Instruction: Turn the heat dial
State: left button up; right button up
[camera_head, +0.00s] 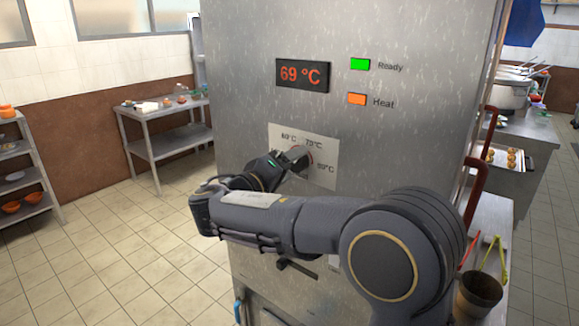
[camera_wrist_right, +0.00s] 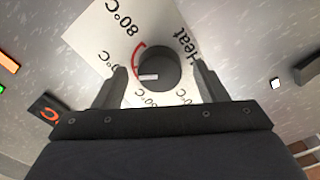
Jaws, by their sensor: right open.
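The heat dial (camera_wrist_right: 158,72) is a round dark knob with a white pointer mark, on a white plate (camera_wrist_right: 92,32) printed with temperatures. In the right wrist view my right gripper (camera_wrist_right: 159,80) is open, with one finger on each side of the dial. Contact between fingers and dial cannot be told. In the head view the right gripper (camera_head: 292,160) is at the plate (camera_head: 325,153) and mostly covers the dial. The display (camera_head: 302,75) reads 69 °C. A green Ready light (camera_head: 360,64) and an orange Heat light (camera_head: 357,99) are beside it. My left gripper is out of view.
The dial is on a tall steel cabinet (camera_head: 420,120). A red handle (camera_head: 476,190) is on its right side. A dark container with tongs (camera_head: 476,298) stands at lower right. A steel table (camera_head: 165,145) and shelf rack (camera_head: 30,180) stand at left. The tiled floor between is clear.

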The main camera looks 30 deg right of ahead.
jog(key=b+v, duration=0.1)
jog(key=v, duration=0.6)
jog(key=shift+a, duration=0.4)
jog(key=shift+s, duration=0.15)
jog(key=s+d+f+n+g+y, duration=0.1)
jog(key=s+d+f+g+y, duration=0.3)
jog(key=s+d+f+y, duration=0.65)
jog(key=s+a+f+t+y+p, duration=0.1)
jog(key=s+a+f+y, duration=0.3)
jog(key=s+a, duration=0.3)
jog(key=s+a+f+m+t+y+p, duration=0.1)
jog(key=s+a+f+y, duration=0.4)
jog(key=s+a+y, duration=0.1)
jog(key=shift+s+a+t+p, duration=0.35)
jog(key=shift+s+a, duration=0.4)
jog(key=shift+s, duration=0.45)
jog(key=shift+f, duration=0.15)
